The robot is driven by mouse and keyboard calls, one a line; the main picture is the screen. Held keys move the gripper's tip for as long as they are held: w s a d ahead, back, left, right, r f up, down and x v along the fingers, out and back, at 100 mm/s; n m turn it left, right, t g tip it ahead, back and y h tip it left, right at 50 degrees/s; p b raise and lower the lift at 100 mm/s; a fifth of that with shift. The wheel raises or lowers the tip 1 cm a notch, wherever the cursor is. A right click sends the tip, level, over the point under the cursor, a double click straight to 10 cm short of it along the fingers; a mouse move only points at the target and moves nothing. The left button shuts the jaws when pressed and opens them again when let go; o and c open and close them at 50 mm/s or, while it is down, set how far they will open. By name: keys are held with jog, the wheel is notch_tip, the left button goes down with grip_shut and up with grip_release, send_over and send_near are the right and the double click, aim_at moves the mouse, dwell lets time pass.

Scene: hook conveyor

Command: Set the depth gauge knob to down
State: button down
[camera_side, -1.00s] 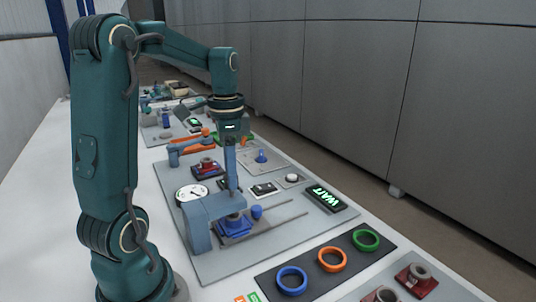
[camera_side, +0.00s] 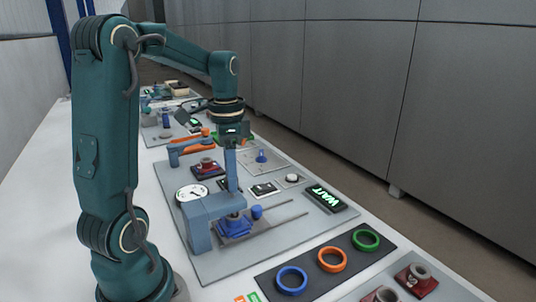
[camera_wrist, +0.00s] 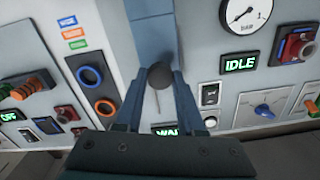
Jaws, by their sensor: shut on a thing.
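In the wrist view a dark round knob (camera_wrist: 161,75) sits between my fingertips, at the end of a blue-grey press frame (camera_wrist: 154,30). A thin line runs from the knob toward the bottom of the picture; I cannot tell its setting. My gripper (camera_wrist: 162,82) is shut on the knob. In the side view my gripper (camera_side: 232,188) points straight down at the press frame (camera_side: 200,222), above a blue vise (camera_side: 234,228). The knob is hidden there. A white dial gauge (camera_side: 192,193) stands beside the frame and also shows in the wrist view (camera_wrist: 245,12).
A green-lit WAIT sign (camera_side: 326,198) stands right of the press. Blue (camera_side: 291,280), orange (camera_side: 332,259) and green (camera_side: 365,240) rings lie on a dark mat in front. An IDLE sign (camera_wrist: 239,64) shows in the wrist view. Bare white table (camera_side: 75,190) lies at left.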

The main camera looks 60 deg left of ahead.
jog(key=shift+f, duration=0.8)
jog(key=c, duration=0.5)
grip_release()
jog(key=shift+r, duration=0.1)
jog(key=shift+r, duration=2.5)
